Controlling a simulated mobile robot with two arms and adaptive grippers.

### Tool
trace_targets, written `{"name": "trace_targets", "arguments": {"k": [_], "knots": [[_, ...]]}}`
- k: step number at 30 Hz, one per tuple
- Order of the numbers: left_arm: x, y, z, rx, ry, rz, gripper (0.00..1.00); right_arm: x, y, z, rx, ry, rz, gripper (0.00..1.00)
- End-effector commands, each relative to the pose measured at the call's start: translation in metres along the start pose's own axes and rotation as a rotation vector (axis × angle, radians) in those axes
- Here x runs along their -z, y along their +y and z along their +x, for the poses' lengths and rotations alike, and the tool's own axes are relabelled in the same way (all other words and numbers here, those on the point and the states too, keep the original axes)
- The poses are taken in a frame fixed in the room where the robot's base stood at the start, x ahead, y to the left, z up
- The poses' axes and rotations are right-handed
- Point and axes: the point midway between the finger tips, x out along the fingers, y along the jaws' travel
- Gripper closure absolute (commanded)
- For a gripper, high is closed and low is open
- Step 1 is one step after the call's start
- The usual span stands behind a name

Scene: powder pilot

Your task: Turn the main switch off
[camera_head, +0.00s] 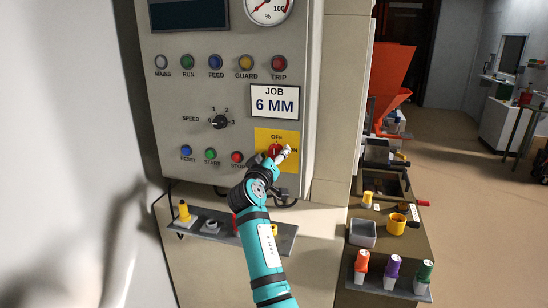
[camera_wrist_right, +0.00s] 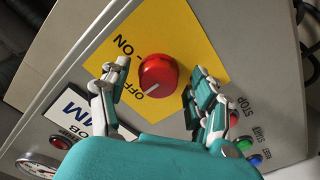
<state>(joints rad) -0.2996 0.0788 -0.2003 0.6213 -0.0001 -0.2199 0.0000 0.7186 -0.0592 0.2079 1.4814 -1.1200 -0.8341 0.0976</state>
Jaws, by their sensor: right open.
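The main switch is a red round knob (camera_wrist_right: 158,75) on a yellow plate (camera_wrist_right: 190,35) with ON and OFF labels. In the wrist view a white mark on the knob points down-left, toward the OFF label. In the head view the plate (camera_head: 262,137) is low on the right of the panel, and the knob (camera_head: 274,149) is partly hidden by my gripper. My right gripper (camera_head: 284,154) is open at the knob. In the wrist view its fingers (camera_wrist_right: 160,67) stand on either side of the knob, with visible gaps. My left gripper is not in view.
The grey panel (camera_head: 190,105) also carries a speed dial (camera_head: 220,121), push buttons (camera_head: 211,154), lamps and a JOB 6 MM card (camera_head: 274,102). A shelf (camera_head: 285,238) is below. Open floor (camera_head: 480,230) lies further right.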

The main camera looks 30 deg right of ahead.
Motion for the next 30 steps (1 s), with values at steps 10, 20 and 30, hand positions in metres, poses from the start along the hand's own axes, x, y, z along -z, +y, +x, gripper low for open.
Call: {"name": "trace_targets", "arguments": {"k": [10, 20, 30], "knots": [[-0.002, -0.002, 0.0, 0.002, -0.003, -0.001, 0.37, -0.001, -0.001, -0.028, 0.002, 0.0, 0.002, 0.37], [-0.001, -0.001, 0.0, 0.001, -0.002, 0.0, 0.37, 0.0, -0.001, -0.072, 0.002, -0.001, 0.001, 0.37], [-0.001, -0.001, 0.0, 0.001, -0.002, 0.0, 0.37, 0.0, 0.0, -0.075, 0.0, 0.0, 0.0, 0.37]]}}
